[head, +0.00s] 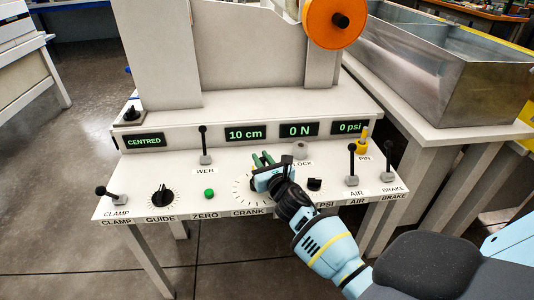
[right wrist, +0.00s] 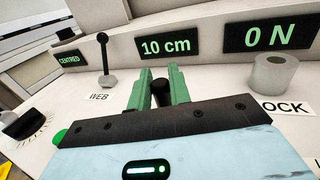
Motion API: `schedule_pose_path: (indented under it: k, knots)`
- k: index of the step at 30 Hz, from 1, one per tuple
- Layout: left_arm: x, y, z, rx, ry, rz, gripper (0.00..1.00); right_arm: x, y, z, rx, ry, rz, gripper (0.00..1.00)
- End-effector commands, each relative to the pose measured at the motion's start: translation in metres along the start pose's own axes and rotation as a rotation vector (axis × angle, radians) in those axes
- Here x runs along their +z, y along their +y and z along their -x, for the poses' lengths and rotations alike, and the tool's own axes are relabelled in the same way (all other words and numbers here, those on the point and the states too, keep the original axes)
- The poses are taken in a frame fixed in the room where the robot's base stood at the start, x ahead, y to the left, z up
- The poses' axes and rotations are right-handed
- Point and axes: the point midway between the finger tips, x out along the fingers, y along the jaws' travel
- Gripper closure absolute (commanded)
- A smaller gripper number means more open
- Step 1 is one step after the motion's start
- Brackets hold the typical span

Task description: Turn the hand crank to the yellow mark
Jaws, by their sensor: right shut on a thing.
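My right gripper (head: 263,160) reaches over the CRANK place on the white control panel (head: 222,180). In the right wrist view its green fingers (right wrist: 160,84) are shut on the black crank handle (right wrist: 160,94), which stands between them. In the head view the gripper covers the crank's arm and handle. Part of the crank's dial of tick marks (head: 238,190) shows left of the gripper. I cannot make out a yellow mark on the visible part; the rest is hidden. My left gripper is not in view.
A WEB lever (head: 204,145) stands to the left, with a green ZERO button (head: 209,193) and GUIDE knob (head: 162,195). A grey LOCK knob (head: 300,150), AIR lever (head: 352,165) and yellow PIN (head: 363,142) are to the right. The display (head: 245,133) reads 10 cm.

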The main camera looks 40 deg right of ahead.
Motion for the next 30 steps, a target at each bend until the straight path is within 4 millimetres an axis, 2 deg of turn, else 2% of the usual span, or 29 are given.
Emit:
schedule_pose_path:
  k: [1, 6, 15, 30]
  knots:
    - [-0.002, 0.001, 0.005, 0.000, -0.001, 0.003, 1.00, 0.005, 0.000, -0.003, 0.041, -0.002, 0.008, 1.00]
    - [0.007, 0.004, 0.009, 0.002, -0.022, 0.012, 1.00, 0.002, 0.006, -0.008, 0.184, -0.002, 0.007, 1.00]
    - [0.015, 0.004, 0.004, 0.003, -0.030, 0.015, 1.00, -0.001, 0.017, -0.013, 0.378, -0.002, 0.003, 1.00]
    - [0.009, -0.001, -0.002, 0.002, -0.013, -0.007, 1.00, 0.001, 0.023, -0.014, 0.480, -0.003, -0.001, 1.00]
